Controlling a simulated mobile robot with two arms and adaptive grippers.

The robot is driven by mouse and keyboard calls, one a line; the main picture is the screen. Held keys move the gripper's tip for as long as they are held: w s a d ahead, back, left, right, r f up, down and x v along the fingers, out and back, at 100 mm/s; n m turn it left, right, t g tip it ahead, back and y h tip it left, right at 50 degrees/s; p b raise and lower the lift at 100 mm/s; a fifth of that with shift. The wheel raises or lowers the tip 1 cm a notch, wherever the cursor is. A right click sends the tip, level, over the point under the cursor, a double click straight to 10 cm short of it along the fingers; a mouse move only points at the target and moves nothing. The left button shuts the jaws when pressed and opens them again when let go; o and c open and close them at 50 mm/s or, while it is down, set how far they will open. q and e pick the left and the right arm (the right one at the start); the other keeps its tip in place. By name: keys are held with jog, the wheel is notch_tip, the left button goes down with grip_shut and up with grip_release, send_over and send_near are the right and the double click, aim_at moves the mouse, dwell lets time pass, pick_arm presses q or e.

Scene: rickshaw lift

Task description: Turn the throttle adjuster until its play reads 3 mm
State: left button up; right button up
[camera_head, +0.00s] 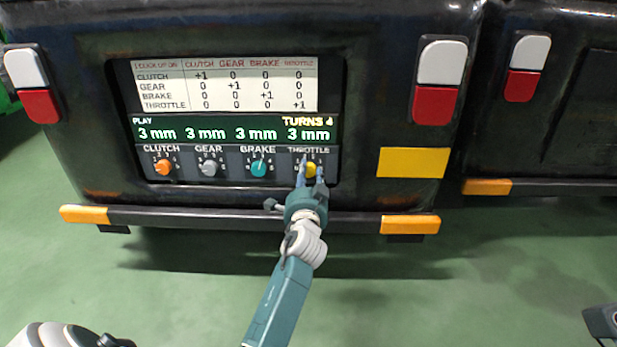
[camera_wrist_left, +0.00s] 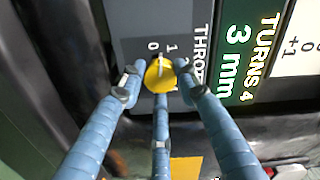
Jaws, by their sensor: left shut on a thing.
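The throttle adjuster is a yellow knob (camera_head: 311,171) at the right end of the row on the vehicle's rear panel. It also shows in the left wrist view (camera_wrist_left: 159,76), with its pointer near the 0 and 1 marks. My left gripper (camera_head: 310,174) is shut on this knob, its blue fingers placed around it; in the wrist view the fingertips (camera_wrist_left: 157,84) sit at its edge. The throttle play readout (camera_head: 308,135) says 3 mm. Above it the turns counter (camera_head: 307,121) shows 4. My right gripper's fingers are not seen.
The orange clutch knob (camera_head: 162,168), grey gear knob (camera_head: 208,169) and teal brake knob (camera_head: 259,168) stand left of the throttle knob, each reading 3 mm. A printed table (camera_head: 215,84) sits above. A bumper bar (camera_head: 240,217) runs below. The green floor is clear.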

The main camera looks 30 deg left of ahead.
pick_arm(q)
jog(key=shift+f+n, duration=0.15)
jog(key=shift+n, duration=1.45)
jog(key=o, duration=1.1)
jog(key=shift+o, duration=0.2)
notch_tip(320, 180, up, 10)
jog(key=shift+d+f, duration=0.1)
jog(key=shift+d, duration=0.05)
jog(key=shift+r, duration=0.25)
jog(key=shift+f, duration=0.1)
